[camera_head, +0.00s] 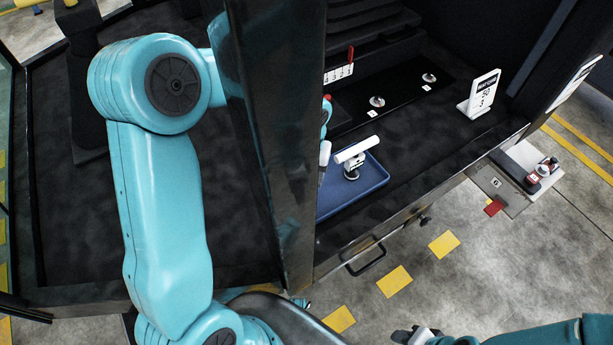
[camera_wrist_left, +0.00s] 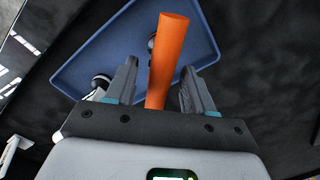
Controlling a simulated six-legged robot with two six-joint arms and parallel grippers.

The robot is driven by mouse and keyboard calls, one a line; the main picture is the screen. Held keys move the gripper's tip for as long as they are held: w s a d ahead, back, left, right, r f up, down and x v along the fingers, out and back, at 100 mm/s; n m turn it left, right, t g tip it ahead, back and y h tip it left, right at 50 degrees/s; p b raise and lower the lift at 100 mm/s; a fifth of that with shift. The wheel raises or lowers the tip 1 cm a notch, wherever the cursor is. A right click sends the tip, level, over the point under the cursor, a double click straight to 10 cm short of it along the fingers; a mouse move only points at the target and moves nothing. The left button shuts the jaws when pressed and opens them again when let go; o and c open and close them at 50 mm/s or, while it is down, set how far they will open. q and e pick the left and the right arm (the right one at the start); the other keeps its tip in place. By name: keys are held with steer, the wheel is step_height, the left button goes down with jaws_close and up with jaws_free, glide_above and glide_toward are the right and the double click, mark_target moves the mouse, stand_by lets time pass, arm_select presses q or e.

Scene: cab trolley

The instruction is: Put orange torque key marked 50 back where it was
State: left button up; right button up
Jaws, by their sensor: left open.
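The orange torque key (camera_wrist_left: 167,58) shows in the left wrist view as an upright orange handle between the fingers of my left gripper (camera_wrist_left: 158,72). The fingers are apart, with a gap visible on the left side of the handle. I cannot read a mark on it. Behind it lies the blue tray (camera_wrist_left: 80,52), also in the head view (camera_head: 366,184). In the head view a dark post hides most of my left gripper and the key. A white-handled key (camera_head: 357,149) stands in the tray. My right gripper (camera_head: 412,335) is at the bottom edge, its fingers unclear.
A black mat (camera_head: 398,101) with two labelled metal discs lies behind the tray. A white sign with 50 on it (camera_head: 484,94) stands to the right. A numbered strip (camera_head: 338,73) with a red piece is at the back. The dark post (camera_head: 270,140) stands beside my left arm.

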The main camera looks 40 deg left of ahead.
arm_select(q)
step_height(320, 180, up, 10)
steer(key=shift+r+p, duration=0.15)
steer(key=shift+p, duration=0.45)
